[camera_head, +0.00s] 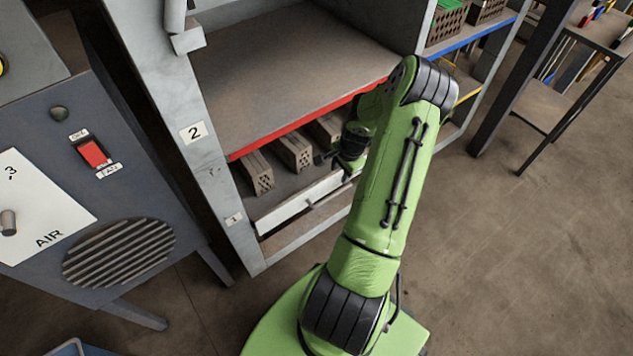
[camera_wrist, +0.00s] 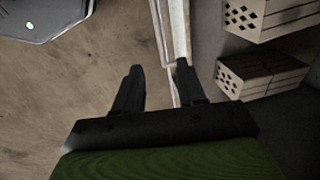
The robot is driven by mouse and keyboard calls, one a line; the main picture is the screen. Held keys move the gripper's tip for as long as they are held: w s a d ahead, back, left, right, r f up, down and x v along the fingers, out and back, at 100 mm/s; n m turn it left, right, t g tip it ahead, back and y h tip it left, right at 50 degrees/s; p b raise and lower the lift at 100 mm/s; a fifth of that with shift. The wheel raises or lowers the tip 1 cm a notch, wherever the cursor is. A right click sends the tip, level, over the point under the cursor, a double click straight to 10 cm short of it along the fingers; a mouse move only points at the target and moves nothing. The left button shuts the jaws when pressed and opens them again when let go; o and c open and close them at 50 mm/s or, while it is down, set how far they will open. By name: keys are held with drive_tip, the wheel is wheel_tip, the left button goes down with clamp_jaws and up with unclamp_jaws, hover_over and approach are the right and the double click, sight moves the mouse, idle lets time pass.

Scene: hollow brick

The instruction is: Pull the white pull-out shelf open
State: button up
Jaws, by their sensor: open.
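The white pull-out shelf (camera_head: 290,212) is the lowest level of the grey rack, with a low white front panel and a thin bar handle (camera_head: 332,192). Bricks stand on it, and my arm hides its right part. My gripper (camera_head: 334,168) is at the shelf front, close to the handle. In the wrist view my gripper (camera_wrist: 160,76) is open, with its two dark fingers apart. The white front (camera_wrist: 180,28) runs up the picture past the right finger, and the handle bar (camera_wrist: 158,28) appears in line with the gap. I cannot tell whether either finger touches it.
Hollow bricks (camera_head: 295,152) stand on the shelf, under the red-edged level (camera_head: 300,118). A grey machine (camera_head: 75,170) with a red switch stands at the left. The rack's left post (camera_head: 205,150) is close to the shelf. Floor (camera_head: 510,240) at the right is clear.

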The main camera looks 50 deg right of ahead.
sight(332, 195)
drive_tip(key=w+f+b, duration=0.1)
drive_tip(key=f+b, duration=0.1)
drive_tip(key=f, duration=0.3)
drive_tip(key=f+b, duration=0.2)
drive_tip(key=f, duration=0.3)
drive_tip(key=w+f+b, duration=0.1)
drive_tip(key=f, duration=0.4)
drive_tip(key=shift+w+d+f+b, duration=0.2)
drive_tip(key=shift+w+d+b, duration=0.15)
drive_tip(key=shift+b, duration=0.05)
clamp_jaws()
